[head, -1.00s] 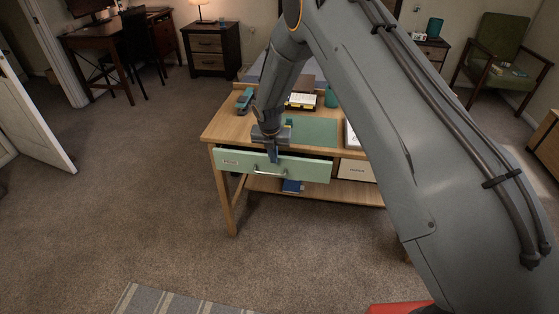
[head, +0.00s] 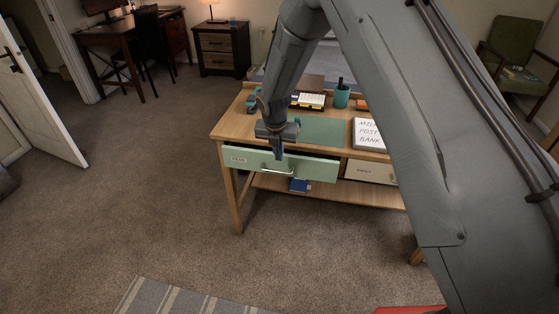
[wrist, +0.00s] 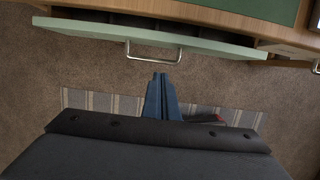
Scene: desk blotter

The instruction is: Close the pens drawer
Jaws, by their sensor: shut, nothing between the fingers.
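The pens drawer has a mint green front (head: 245,160) with a small label at its left and a metal bar handle (head: 277,170). It stands a little out from the wooden desk, with a dark gap above its front. My gripper (head: 279,155) is shut and empty, pointing down close in front of the drawer front near the handle. In the wrist view, the blue fingertips (wrist: 160,76) are together, just short of the handle (wrist: 153,52) and apart from it in the picture. The drawer's top edge (wrist: 110,32) also shows there.
A cream drawer (head: 370,171) is right of the green one. On the desk are a green mat (head: 325,131), a teal pen cup (head: 341,97) and a white sign (head: 368,133).

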